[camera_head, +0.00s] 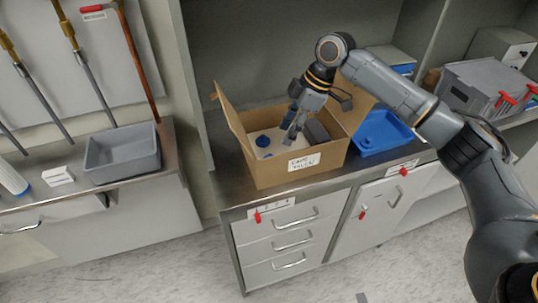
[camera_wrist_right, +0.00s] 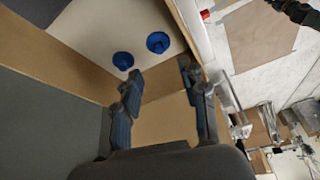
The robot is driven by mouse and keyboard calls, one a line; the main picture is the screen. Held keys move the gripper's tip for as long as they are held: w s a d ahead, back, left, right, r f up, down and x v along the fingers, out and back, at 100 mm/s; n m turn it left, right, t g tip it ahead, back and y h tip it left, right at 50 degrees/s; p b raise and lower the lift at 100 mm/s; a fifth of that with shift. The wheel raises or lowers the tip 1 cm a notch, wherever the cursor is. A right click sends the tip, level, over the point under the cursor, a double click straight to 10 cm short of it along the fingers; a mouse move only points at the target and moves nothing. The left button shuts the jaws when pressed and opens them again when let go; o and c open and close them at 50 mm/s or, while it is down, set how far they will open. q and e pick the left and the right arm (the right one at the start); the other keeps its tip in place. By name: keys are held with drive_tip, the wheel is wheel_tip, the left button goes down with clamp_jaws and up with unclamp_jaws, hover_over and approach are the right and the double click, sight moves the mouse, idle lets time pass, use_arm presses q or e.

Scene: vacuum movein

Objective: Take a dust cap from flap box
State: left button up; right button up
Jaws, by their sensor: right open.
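The cardboard flap box (camera_head: 270,172) stands open on the metal counter, with flaps raised and a white label on its front. Inside at the left, a blue dust cap (camera_head: 263,141) sits on a pale surface. The right wrist view shows two round blue caps, one nearer the box wall (camera_wrist_right: 158,42) and one beside it (camera_wrist_right: 123,60). My right gripper (camera_head: 292,132) reaches down into the box, to the right of the caps. Its fingers (camera_wrist_right: 160,74) are apart with nothing between them; the caps lie beyond the fingertips. My left gripper is not in view.
A dark grey item (camera_head: 317,132) is in the box's right part. A blue tray (camera_head: 383,133) stands right of the box. A grey bin (camera_head: 123,153) is on the left counter, across a gap. A grey case (camera_head: 482,88) with red handles is at the far right.

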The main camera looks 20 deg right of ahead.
sight(271, 155)
drive_tip(key=x, duration=0.3)
drive_tip(key=shift+a+f, duration=0.2)
drive_tip(key=shift+f, duration=0.4)
drive_tip(key=p+x, duration=0.2)
drive_tip(key=x, duration=0.2)
drive_tip(key=shift+w+a, duration=0.2)
drive_tip(key=shift+a, duration=0.1)
drive_tip(key=shift+a+f, duration=0.15)
drive_tip(key=shift+f, duration=0.3)
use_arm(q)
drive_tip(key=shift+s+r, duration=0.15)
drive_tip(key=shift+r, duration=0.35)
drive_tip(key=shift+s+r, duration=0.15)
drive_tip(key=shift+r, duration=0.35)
use_arm(e)
drive_tip(key=c, duration=0.9)
